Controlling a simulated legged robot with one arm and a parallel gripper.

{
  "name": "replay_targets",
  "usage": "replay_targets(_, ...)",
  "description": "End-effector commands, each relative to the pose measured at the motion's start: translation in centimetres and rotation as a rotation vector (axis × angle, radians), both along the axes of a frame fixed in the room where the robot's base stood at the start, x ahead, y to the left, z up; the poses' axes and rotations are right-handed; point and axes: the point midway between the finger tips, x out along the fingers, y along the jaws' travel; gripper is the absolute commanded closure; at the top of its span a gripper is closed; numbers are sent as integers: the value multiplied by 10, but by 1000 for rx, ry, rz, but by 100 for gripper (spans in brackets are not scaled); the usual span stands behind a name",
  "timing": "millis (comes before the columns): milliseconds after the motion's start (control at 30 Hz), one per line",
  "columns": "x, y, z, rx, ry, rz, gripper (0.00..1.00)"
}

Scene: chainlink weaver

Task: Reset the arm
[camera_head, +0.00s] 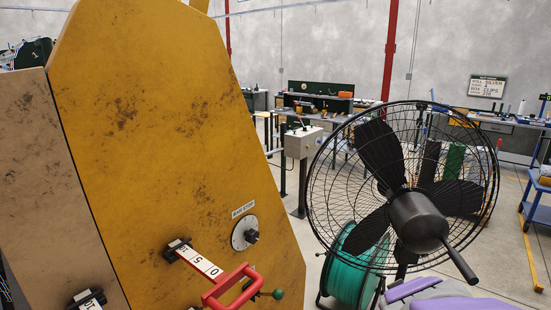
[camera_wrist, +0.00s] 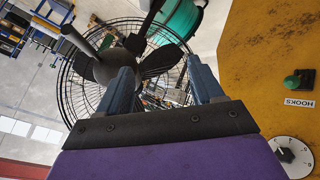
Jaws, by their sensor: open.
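My gripper (camera_wrist: 163,88) shows in the wrist view with its two blue-grey fingers apart and nothing between them. It is in free space, with a black caged fan (camera_wrist: 145,65) seen beyond the fingers. Purple parts of my arm show at the bottom right of the head view. The gripper's fingers are not clearly visible there.
A yellow machine panel (camera_head: 150,120) fills the left of the head view, with a dial (camera_head: 244,233) and red lever handle (camera_head: 232,288). The black fan (camera_head: 410,190) stands at right, near a green spool (camera_head: 352,265). Benches line the back wall.

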Motion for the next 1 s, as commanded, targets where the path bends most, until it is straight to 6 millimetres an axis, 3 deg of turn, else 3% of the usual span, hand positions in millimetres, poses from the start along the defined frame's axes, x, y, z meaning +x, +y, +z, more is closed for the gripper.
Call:
replay_targets(167,-82,28,-25,153,216,-156,34)
replay_targets(300,-152,63,-41,276,415,-236,34)
replay_targets(400,-200,90,-46,350,552,-268,34)
replay_targets(533,-247,117,-47,414,697,-282,34)
replay_targets(700,-276,133,-45,448,787,-286,34)
replay_targets(1000,-278,134,-45,451,792,-286,34)
